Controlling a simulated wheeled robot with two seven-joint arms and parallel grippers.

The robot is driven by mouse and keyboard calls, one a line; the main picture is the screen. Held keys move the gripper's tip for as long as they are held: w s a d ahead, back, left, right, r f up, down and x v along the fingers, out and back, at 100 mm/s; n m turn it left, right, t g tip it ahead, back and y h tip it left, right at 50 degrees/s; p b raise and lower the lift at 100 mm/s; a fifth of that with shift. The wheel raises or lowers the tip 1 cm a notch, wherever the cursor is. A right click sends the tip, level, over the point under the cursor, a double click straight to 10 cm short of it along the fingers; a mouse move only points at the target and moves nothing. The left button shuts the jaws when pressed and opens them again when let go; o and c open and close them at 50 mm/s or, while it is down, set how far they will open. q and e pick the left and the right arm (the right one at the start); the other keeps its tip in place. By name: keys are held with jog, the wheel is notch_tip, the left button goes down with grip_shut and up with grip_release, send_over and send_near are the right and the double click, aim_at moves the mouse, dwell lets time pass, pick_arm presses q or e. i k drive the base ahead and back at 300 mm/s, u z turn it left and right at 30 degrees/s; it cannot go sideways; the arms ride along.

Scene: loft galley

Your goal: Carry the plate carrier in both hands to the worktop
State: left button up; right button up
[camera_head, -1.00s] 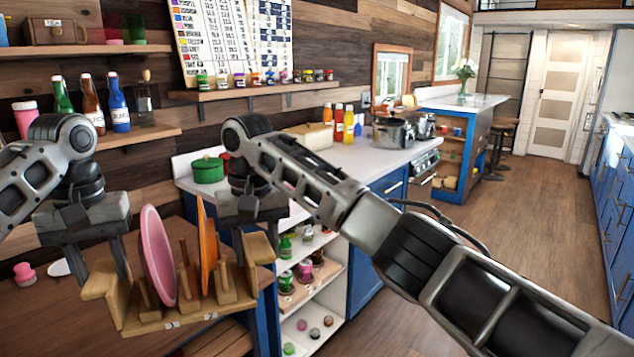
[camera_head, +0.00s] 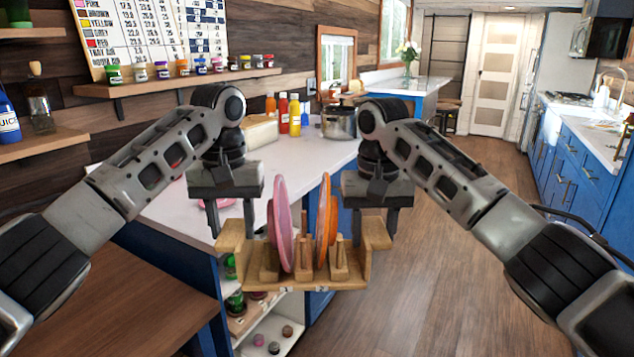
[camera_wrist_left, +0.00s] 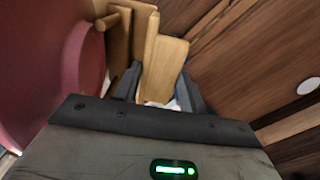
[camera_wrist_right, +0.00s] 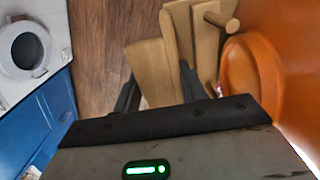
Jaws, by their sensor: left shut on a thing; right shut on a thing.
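The wooden plate carrier (camera_head: 308,281) hangs level in the air between my grippers in the head view, in front of the near end of the white worktop (camera_head: 168,206). A pink plate (camera_head: 282,222) and an orange plate (camera_head: 326,222) stand upright in it between wooden pegs. My left gripper (camera_head: 232,218) is shut on the carrier's left end wall, which also shows in the left wrist view (camera_wrist_left: 162,68). My right gripper (camera_head: 376,218) is shut on its right end wall, which also shows in the right wrist view (camera_wrist_right: 152,70).
A pot (camera_head: 340,122), sauce bottles (camera_head: 295,115) and a wooden bread box (camera_head: 261,131) stand farther back on the worktop. A brown table (camera_head: 120,300) is at lower left. Open shelves (camera_head: 272,330) lie below the worktop end. Wooden floor (camera_head: 440,290) is free to the right.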

aim_at(289, 160)
jog(key=z, duration=0.7)
jog(key=i, duration=1.15)
jog(key=z, duration=0.45)
jog(key=i, duration=1.35)
jog(key=u, duration=0.6)
jog(key=i, duration=0.8)
jog(key=u, duration=1.5)
jog(key=i, duration=0.6)
jog(key=u, duration=0.5)
